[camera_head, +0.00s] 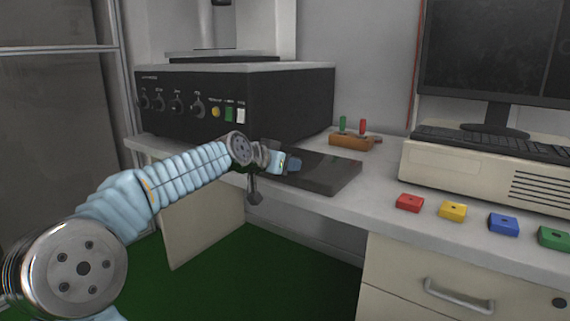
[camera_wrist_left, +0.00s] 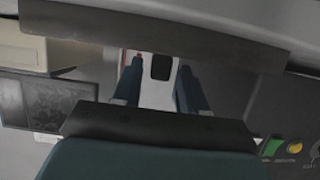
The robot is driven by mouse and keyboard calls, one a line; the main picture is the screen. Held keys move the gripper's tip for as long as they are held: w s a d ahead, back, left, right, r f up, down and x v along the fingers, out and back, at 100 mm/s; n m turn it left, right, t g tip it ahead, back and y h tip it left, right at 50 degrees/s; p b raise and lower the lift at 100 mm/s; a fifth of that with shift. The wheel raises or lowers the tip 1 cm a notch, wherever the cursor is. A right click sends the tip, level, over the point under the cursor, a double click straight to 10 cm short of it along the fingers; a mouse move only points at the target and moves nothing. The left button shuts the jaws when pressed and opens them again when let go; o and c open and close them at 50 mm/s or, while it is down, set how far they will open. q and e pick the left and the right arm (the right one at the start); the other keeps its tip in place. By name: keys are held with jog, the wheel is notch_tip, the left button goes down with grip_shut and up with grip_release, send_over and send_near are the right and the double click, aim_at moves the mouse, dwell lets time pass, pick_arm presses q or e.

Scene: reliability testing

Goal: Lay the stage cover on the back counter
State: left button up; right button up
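A dark flat plate, which I take as the stage cover (camera_head: 325,172), lies on the light back counter (camera_head: 375,188) in front of the black instrument. My left gripper (camera_head: 294,165) is at the plate's left part, close to its surface. Contact cannot be told. In the left wrist view its two dark blue fingers (camera_wrist_left: 158,85) stand apart, with a pale patch and a dark rounded shape showing between them. They do not visibly close on anything. A dark bar crosses near the fingertips; I cannot tell if it is the plate. My right gripper is not in view.
The black instrument (camera_head: 290,105) stands behind. A wooden tool rack (camera_head: 352,141) with red and green handles is beyond the plate. A beige computer (camera_head: 455,170) is at right. Red (camera_head: 409,203), yellow (camera_head: 453,211), blue (camera_head: 503,224) and green (camera_head: 554,237) blocks line the front edge.

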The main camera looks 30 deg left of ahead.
pick_arm(q)
jog(key=shift+o, duration=0.3)
jog(key=shift+r, duration=0.1)
jog(key=b+v, duration=0.4)
jog(key=v, duration=0.8)
